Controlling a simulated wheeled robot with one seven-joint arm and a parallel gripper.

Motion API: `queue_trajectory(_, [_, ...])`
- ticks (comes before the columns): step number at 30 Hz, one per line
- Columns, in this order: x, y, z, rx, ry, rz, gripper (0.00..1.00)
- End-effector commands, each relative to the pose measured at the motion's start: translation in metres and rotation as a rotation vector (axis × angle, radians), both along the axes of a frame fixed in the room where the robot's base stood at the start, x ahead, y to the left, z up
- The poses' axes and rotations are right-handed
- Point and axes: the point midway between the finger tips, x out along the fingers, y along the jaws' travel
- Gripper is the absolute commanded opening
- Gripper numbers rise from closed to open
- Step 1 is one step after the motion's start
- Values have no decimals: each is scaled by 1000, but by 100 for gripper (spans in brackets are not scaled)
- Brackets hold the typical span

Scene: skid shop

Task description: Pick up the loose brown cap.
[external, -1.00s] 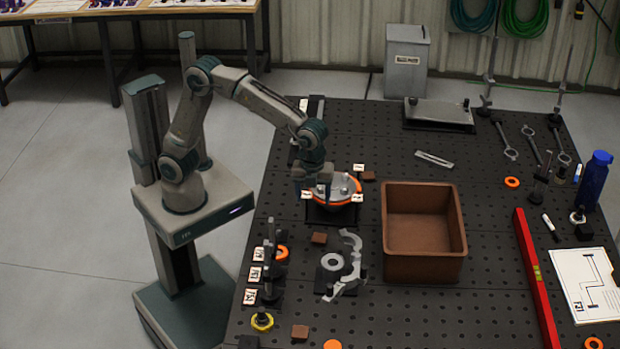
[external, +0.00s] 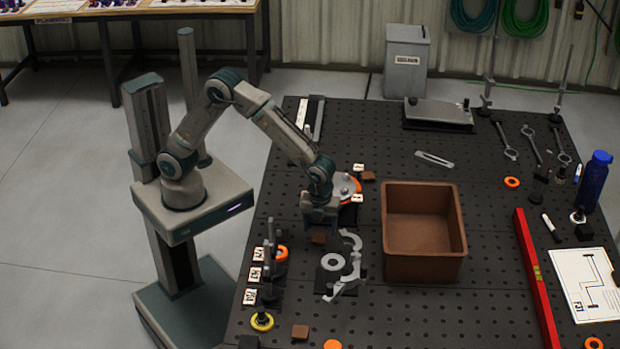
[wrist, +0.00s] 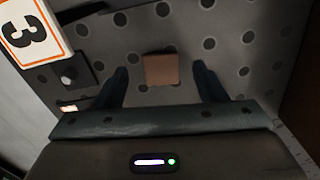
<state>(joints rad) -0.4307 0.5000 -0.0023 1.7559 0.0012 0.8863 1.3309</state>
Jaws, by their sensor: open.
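A small square brown cap (external: 319,238) lies flat on the dark perforated table, partly hidden under my gripper in the external view. In the wrist view the cap (wrist: 160,70) lies between and a little beyond my two fingers, apart from both. My gripper (wrist: 160,82) is open and empty. In the external view my gripper (external: 320,226) points down just above the cap. Two similar brown pieces lie elsewhere: one (external: 368,176) by the orange-rimmed round fixture and one (external: 300,332) near the front edge.
A brown open bin (external: 462,262) stands to the right. Grey curved clamp parts (external: 346,283) lie close in front of my gripper. Numbered cards (external: 255,273) and upright posts stand at the left. The round fixture (external: 347,189) is just behind. The table right of the bin is partly clear.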

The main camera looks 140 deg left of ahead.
Motion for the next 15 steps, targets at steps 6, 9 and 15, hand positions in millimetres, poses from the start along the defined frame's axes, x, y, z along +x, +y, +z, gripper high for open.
queue_trajectory(6, [1, -1, -25, -1, 1, 1, 65])
queue_trajectory(9, [2, -1, -29, 0, 0, 1, 65])
queue_trajectory(15, [2, -1, -29, 1, -1, 1, 56])
